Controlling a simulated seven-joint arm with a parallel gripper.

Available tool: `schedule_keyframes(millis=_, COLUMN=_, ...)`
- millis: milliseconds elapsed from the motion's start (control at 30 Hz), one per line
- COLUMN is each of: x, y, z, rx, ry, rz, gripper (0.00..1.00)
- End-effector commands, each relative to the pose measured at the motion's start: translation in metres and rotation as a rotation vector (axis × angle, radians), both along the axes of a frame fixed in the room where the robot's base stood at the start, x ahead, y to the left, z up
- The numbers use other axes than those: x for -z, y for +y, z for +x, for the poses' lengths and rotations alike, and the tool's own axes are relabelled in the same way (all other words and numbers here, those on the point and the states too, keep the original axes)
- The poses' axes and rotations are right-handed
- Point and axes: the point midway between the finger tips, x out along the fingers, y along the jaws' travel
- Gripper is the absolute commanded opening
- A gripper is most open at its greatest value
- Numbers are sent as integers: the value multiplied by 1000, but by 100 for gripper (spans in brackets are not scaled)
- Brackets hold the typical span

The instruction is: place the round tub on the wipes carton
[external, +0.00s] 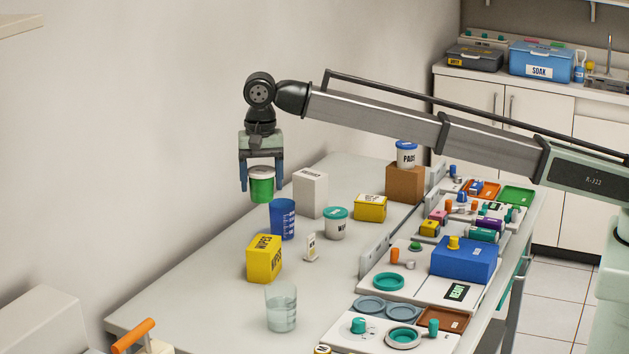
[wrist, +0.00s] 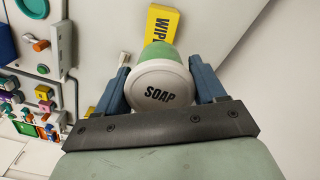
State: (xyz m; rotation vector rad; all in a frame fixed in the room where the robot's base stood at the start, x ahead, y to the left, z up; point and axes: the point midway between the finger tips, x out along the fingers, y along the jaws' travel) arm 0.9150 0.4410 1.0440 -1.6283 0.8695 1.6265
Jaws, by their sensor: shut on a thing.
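A green round tub with a white lid (external: 262,190) is held in the air between the blue fingers of my gripper (external: 261,176). In the wrist view its lid (wrist: 160,88) reads SOAP, with a finger on each side. A yellow wipes carton (external: 264,260) stands on the counter below and apart from the tub. A yellow carton lettered WIPE (wrist: 158,22) shows beyond the tub in the wrist view, partly hidden. A second yellow carton (external: 370,208) stands farther back on the right.
A blue cup (external: 283,220), white box (external: 310,193) and teal-lidded white tub (external: 336,224) stand close together. A clear cup (external: 281,308) is nearer the front. A PADS tub (external: 406,155) sits on a brown box (external: 405,184). Trays of small items line the right; the counter's left is clear.

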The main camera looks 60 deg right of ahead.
Motion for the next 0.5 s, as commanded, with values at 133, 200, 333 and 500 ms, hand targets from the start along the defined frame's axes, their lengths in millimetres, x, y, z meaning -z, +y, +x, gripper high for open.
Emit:
schedule_keyframes(millis=133, x=14, y=0, z=0, rx=0, ry=1, rz=-1, gripper=37)
schedule_keyframes(millis=200, x=22, y=-1, z=-1, rx=0, ry=2, rz=-1, gripper=37)
schedule_keyframes(millis=333, x=43, y=-1, z=-1, rx=-1, ry=2, rz=-1, gripper=37)
schedule_keyframes(millis=500, x=65, y=-1, z=0, rx=-1, ry=1, rz=-1, gripper=37)
